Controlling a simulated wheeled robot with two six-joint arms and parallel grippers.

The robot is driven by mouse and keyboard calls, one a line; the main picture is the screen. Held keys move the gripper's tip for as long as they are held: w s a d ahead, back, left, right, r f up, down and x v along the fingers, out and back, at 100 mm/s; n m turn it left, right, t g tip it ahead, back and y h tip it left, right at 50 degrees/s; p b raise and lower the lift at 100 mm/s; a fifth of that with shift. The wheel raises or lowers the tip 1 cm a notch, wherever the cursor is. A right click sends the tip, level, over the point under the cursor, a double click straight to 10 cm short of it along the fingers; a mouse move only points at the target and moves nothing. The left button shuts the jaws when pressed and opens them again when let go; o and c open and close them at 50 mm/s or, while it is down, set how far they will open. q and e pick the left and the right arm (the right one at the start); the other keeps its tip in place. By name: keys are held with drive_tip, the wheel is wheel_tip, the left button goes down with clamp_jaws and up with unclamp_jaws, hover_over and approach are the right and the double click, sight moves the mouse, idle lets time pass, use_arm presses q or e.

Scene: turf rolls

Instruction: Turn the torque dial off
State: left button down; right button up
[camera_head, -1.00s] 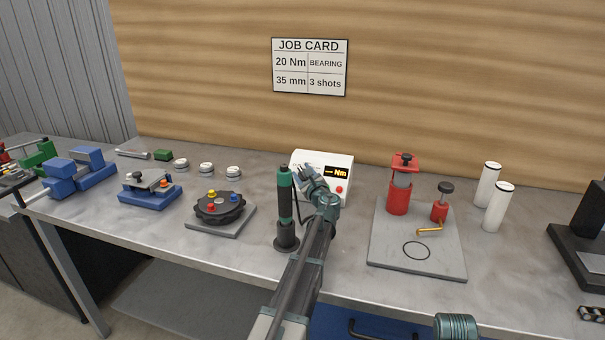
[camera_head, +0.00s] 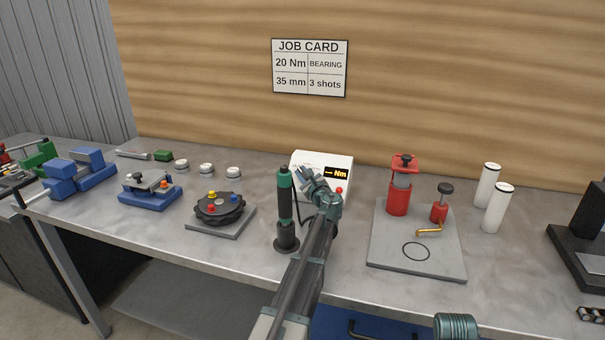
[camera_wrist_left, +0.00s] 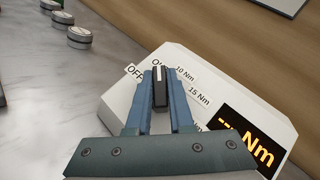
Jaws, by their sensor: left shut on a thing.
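The torque controller is a white box (camera_head: 341,163) near the back of the bench, with an orange display (camera_head: 336,173) that reads "--- Nm". In the left wrist view its black dial (camera_wrist_left: 160,87) carries a white pointer line, and the labels OFF, 10 Nm and 15 Nm stand around it; another label is partly hidden. My left gripper (camera_wrist_left: 160,98) is shut on the dial, one blue finger on each side. In the head view the gripper (camera_head: 309,180) covers the dial. The pointer runs toward the top of the wrist view, near the OFF label.
A black and green screwdriver (camera_head: 285,208) stands upright just left of my arm. A red press (camera_head: 398,195) on a grey plate stands to the right. A dark round fixture (camera_head: 219,209) lies to the left. A red button (camera_head: 339,190) is on the box.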

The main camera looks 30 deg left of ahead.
use_arm(q)
drive_tip(key=shift+w+r+n+g+p, duration=0.1)
drive_tip(key=shift+r+n+g+p, duration=0.05)
drive_tip(key=shift+n+g+p, duration=0.4)
drive_tip(key=shift+w+r+n+g+p, duration=0.15)
drive_tip(key=shift+n+g+p, duration=0.25)
drive_tip(key=shift+n+g, duration=0.25)
drive_tip(key=n+g+p, duration=0.2)
drive_tip(key=shift+s+n+g, duration=0.1)
drive_tip(key=shift+n+g, duration=0.3)
drive_tip(key=n+g+p, duration=0.2)
drive_tip(key=p, duration=0.1)
drive_tip(key=shift+s+f+n, duration=0.1)
drive_tip(key=shift+n, duration=0.2)
drive_tip(key=shift+s+f+n+g+h+p, duration=0.15)
drive_tip(key=shift+n+g+h+p, duration=0.35)
drive_tip(key=shift+g, duration=0.4)
drive_tip(key=c, duration=0.8)
unclamp_jaws()
